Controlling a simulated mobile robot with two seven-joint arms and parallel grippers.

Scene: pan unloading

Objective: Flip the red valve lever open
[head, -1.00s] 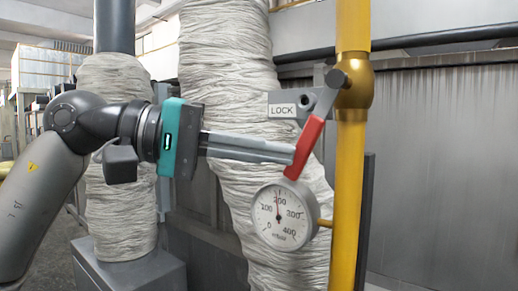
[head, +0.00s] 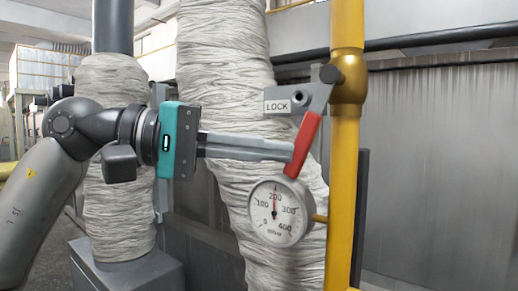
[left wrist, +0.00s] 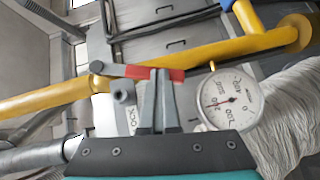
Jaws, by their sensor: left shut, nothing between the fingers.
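The valve lever has a grey shank and a red grip (head: 303,146). It hangs from a pivot on the yellow pipe (head: 346,185) and slants down to the left. My left gripper (head: 292,154) is shut and empty. Its fingertips are at the left side of the red grip, near its lower half, and appear to touch it. In the left wrist view the shut fingertips (left wrist: 160,76) overlap the red grip (left wrist: 172,74). Whether they press on it is hard to tell. My right gripper is out of view.
A LOCK plate (head: 287,102) with a hole sits beside the lever's shank. A round pressure gauge (head: 279,211) is just below the lever, joined to the yellow pipe. Wrapped pipes (head: 228,70) stand behind my left arm.

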